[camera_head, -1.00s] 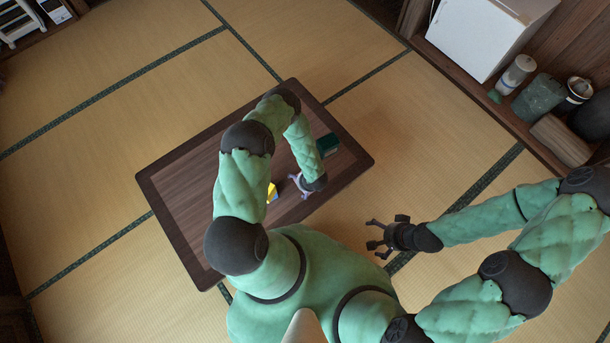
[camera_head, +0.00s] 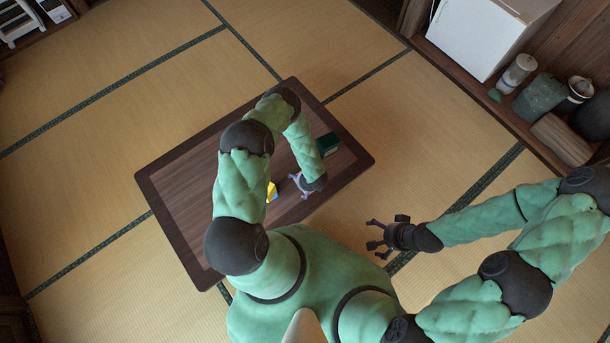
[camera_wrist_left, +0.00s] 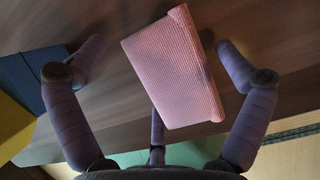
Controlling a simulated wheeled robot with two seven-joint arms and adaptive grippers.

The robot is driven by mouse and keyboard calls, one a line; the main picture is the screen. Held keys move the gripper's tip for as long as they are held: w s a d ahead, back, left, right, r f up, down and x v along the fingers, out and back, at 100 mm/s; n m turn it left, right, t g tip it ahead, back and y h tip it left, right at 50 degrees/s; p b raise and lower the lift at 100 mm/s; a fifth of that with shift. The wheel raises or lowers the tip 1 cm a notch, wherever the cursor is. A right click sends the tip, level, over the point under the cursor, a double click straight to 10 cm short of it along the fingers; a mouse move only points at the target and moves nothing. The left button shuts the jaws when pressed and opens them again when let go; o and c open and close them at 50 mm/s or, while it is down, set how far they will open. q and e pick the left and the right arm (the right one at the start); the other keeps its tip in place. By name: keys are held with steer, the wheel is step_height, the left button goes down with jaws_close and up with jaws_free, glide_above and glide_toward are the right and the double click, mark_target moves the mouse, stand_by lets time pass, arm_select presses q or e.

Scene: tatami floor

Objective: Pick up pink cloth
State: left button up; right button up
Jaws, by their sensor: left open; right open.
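The pink cloth (camera_wrist_left: 172,70) shows in the left wrist view as a folded, ribbed piece on the dark wooden table (camera_wrist_left: 280,40). It lies between the spread purple fingers of my left gripper (camera_wrist_left: 158,75), which is open. I cannot tell whether any finger touches the cloth. In the head view my left gripper (camera_head: 297,184) is low over the table's right part (camera_head: 345,165), and the cloth cannot be made out there. My right gripper (camera_head: 383,237) is open and empty, off the table's right side above the tatami.
A yellow and blue object (camera_head: 271,192) is on the table left of my left gripper; it also shows at the left wrist view's left edge (camera_wrist_left: 14,125). A dark green box (camera_head: 327,144) sits behind the gripper. Shelves with jars (camera_head: 540,97) stand at far right.

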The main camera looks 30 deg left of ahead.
arm_select(q)
steer(key=c, duration=1.1)
steer(key=shift+r+p, duration=0.25)
steer(key=shift+p, duration=0.25)
step_height(320, 180, up, 3)
steer(key=shift+w+f+p, duration=0.1)
steer(key=shift+p, duration=0.5)
steer(key=s+d+r+p, duration=0.5)
steer(key=s+d+r, duration=0.3)
steer(key=s+r, duration=0.2)
steer(key=shift+s+d, duration=0.4)
steer(key=shift+s, duration=0.1)
steer(key=shift+r, duration=0.1)
